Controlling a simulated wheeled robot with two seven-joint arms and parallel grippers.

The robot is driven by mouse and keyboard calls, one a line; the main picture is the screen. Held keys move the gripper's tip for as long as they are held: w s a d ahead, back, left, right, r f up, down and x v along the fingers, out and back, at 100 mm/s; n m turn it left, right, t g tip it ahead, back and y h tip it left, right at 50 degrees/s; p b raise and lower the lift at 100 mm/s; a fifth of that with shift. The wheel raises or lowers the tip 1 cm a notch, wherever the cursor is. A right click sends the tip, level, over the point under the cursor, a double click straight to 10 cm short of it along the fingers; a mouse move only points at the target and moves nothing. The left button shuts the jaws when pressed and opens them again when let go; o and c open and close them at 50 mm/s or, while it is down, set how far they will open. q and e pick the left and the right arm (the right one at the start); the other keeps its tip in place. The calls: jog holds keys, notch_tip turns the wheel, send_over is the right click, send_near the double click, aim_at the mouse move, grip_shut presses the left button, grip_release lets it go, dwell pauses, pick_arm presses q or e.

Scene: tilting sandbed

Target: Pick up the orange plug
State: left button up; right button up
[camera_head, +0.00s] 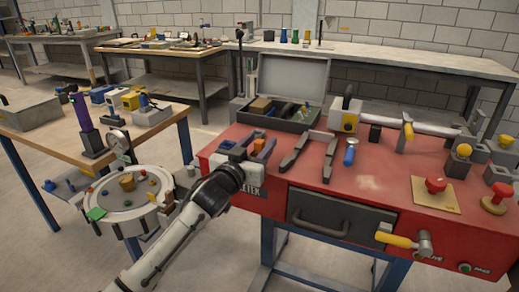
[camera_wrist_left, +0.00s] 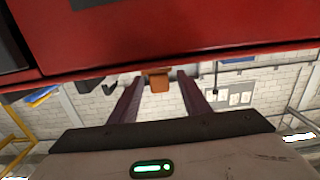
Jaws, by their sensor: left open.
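The orange plug (camera_head: 258,146) is at the left end of the red workbench, by its edge. In the left wrist view the orange plug (camera_wrist_left: 159,82) shows between the two fingers, near their tips. My left gripper (camera_head: 257,147) is open, with one dark finger on each side of the plug. In the left wrist view the gripper (camera_wrist_left: 158,78) shows a gap between each finger and the plug. I cannot tell what the plug rests on. My right gripper is not in view.
The red workbench (camera_head: 370,180) carries dark grey angled bars (camera_head: 294,153), a blue bolt (camera_head: 350,152), an open case (camera_head: 290,85) and red knobs (camera_head: 436,185). A drawer (camera_head: 335,216) is in its front. A round sandbed (camera_head: 150,213) stands left of my arm.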

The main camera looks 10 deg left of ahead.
aim_at(259, 140)
pick_arm(q)
jog(key=shift+w, duration=0.15)
grip_shut()
notch_tip(259, 140, up, 10)
jog(key=shift+f+p, duration=0.1)
jog(key=shift+p, duration=0.85)
jog(key=shift+r+p, duration=0.9)
jog(key=shift+r, duration=0.05)
